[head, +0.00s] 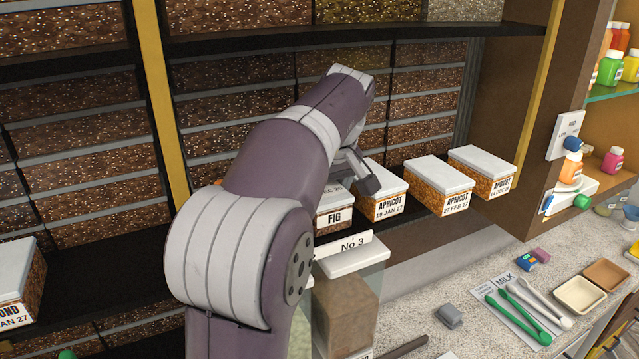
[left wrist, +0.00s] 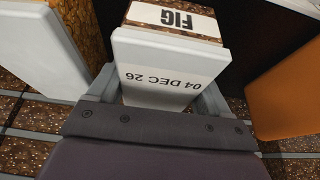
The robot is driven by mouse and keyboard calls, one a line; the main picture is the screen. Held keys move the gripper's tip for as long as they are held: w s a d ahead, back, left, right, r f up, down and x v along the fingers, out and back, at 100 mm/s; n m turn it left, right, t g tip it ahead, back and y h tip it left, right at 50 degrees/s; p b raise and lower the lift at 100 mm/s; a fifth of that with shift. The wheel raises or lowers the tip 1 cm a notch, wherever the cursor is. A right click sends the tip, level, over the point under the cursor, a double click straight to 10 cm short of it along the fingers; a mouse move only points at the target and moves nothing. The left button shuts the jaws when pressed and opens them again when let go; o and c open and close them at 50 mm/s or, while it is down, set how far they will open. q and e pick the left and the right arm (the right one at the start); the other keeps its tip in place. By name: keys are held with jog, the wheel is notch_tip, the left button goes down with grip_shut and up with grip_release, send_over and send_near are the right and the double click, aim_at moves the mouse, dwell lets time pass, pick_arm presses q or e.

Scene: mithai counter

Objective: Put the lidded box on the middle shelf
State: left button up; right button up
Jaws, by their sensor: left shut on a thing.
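The lidded box, a brown-speckled box with a white lid and a FIG label (head: 334,217), is in the head view beside the apricot boxes, partly hidden behind my left arm. In the left wrist view its white lid (left wrist: 165,72) reads 04 DEC 26 upside down. My left gripper (head: 362,182) is shut on this box, with a grey finger on each side of it in the left wrist view (left wrist: 160,92). The box is at the front of the dark middle shelf (head: 440,218); I cannot tell whether it rests on it. My right gripper is not in view.
Apricot boxes (head: 385,206) stand in a row right of the fig box, the nearest very close. A clear bin marked No 3 (head: 347,290) stands below. Another lidded box (head: 18,280) is at far left. Tongs (head: 520,310) and trays lie on the right counter.

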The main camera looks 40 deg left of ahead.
pick_arm(q)
jog(key=shift+s+r, duration=0.15)
jog(key=shift+s, duration=0.5)
jog(key=shift+w+f, duration=0.15)
jog(key=shift+f, duration=0.1)
jog(key=o, duration=1.2)
jog(key=shift+w, duration=0.3)
jog(key=shift+c, duration=0.2)
jog(key=shift+w+d+f, duration=0.1)
jog(key=shift+w, duration=0.05)
jog(key=shift+r, duration=0.2)
jog(key=shift+s+r+b, duration=0.25)
jog(key=shift+s+b, duration=0.05)
jog(key=shift+s, duration=0.05)
jog(key=shift+s+d+r+b, duration=0.25)
jog(key=shift+d+r+b, duration=0.15)
jog(key=shift+r+b, duration=0.1)
jog(key=shift+s+d+r+b, duration=0.2)
jog(key=shift+d+r+b, duration=0.2)
jog(key=shift+b, duration=0.05)
jog(key=s+d+b, duration=0.4)
jog(key=s+d, duration=0.1)
jog(key=d, duration=0.5)
jog(key=shift+r, duration=0.3)
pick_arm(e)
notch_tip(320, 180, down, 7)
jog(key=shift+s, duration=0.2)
